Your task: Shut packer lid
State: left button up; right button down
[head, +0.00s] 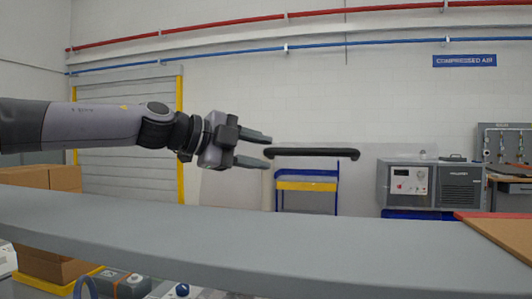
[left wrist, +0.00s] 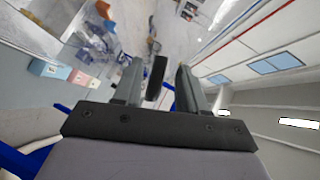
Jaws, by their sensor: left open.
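A black bar handle (head: 315,153) with rounded, bent ends runs level in the middle of the head view. My left gripper (head: 268,152) is open at the handle's left end, one finger above its height and one below. In the left wrist view, a dark bar (left wrist: 155,77) that looks like this handle shows between the two fingers of my left gripper (left wrist: 158,84), with gaps at both sides. A long grey slab (head: 250,243) crosses the head view in front; I cannot tell whether it is the packer lid or how the handle joins it. My right gripper is not in view.
Brown boxes (head: 40,177) stand at the left behind the slab. A brown board with a red edge (head: 505,232) lies at the right. A blue and yellow cart (head: 307,186) and a grey machine (head: 430,184) stand farther back. Space above the handle is clear.

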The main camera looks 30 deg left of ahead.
pick_arm(q)
jog(key=shift+f+v, duration=0.1)
jog(key=shift+v, duration=0.75)
jog(key=shift+f+v, duration=0.15)
jog(key=shift+v, duration=0.7)
